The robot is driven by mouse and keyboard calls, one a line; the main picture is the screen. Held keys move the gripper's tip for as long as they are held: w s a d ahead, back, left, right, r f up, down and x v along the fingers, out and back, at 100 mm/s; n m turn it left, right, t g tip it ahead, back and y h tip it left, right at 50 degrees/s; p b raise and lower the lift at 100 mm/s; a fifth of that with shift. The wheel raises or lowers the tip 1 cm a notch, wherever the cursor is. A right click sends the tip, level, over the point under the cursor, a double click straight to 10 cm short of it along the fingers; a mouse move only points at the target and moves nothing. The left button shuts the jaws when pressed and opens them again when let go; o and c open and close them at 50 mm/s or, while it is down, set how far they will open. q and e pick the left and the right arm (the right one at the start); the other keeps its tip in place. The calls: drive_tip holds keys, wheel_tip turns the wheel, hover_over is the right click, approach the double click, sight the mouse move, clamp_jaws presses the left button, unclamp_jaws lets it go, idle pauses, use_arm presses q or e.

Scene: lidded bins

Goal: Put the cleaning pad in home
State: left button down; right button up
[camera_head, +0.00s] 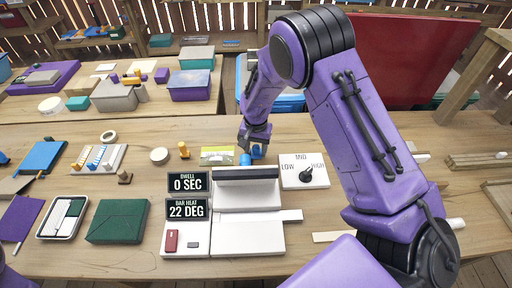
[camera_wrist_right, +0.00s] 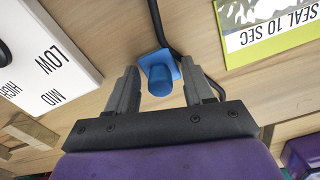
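A small blue pad (camera_wrist_right: 164,66) with a round blue knob lies on the wooden table, seen in the right wrist view; I take it as the cleaning pad. My right gripper (camera_wrist_right: 160,85) is open, its two grey fingers on either side of the knob with a gap to each. In the head view the gripper (camera_head: 255,138) is just above the blue pad (camera_head: 257,152), behind the white press. No place marked as home can be made out. My left gripper is out of view.
The white press (camera_head: 247,237) stands in front of the pad, beside dark displays (camera_head: 188,209). A white dial panel (camera_head: 304,171) is to the right and a yellow-green card (camera_head: 217,156) to the left. A dark cable runs by the pad in the wrist view.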

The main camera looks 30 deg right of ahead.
sight(256, 147)
wheel_tip(256, 147, up, 12)
drive_tip(key=shift+r, duration=0.2)
drive_tip(key=shift+d, duration=0.1)
idle(0.3)
